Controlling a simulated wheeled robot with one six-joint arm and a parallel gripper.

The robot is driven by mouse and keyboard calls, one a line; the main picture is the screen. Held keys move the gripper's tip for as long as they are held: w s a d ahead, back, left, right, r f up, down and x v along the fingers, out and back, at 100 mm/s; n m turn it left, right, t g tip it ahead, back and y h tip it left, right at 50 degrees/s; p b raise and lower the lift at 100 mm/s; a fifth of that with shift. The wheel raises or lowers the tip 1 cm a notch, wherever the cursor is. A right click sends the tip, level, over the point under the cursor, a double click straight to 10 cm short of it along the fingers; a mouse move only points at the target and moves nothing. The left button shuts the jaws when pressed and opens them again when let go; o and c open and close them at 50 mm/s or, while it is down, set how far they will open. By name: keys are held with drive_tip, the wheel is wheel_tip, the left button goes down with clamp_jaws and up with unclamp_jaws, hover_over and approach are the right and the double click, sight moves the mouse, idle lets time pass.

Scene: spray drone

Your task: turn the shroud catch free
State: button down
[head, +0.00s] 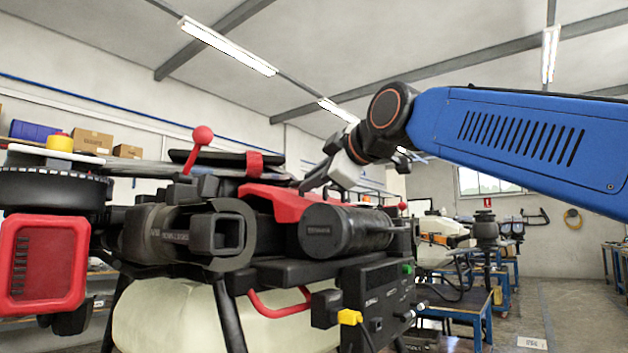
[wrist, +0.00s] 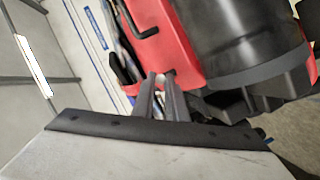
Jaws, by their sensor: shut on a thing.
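The drone's red shroud (head: 268,196) lies on top of its body, beside a black cylinder (head: 345,230). In the wrist view the red shroud (wrist: 180,38) is at the top, with the black cylinder (wrist: 235,40) to its right. My gripper (head: 308,184) reaches down from the right to the shroud's upper edge. In the wrist view my gripper (wrist: 164,80) has its two fingers close together at the shroud's lower edge. It is shut on a small part there, which I take to be the shroud catch; the fingers mostly hide it, and its angle cannot be told.
A red ball-topped lever (head: 203,136) stands up left of my gripper. A black rotor motor (head: 50,188) and a red block (head: 42,264) are at the far left. A pale tank (head: 175,318) hangs below. Open floor and blue benches (head: 470,305) lie to the right.

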idle(0.5)
drive_tip(key=c, duration=2)
unclamp_jaws()
drive_tip(key=shift+c, duration=0.2)
drive_tip(key=v, duration=1.7)
drive_tip(key=shift+s, duration=0.3)
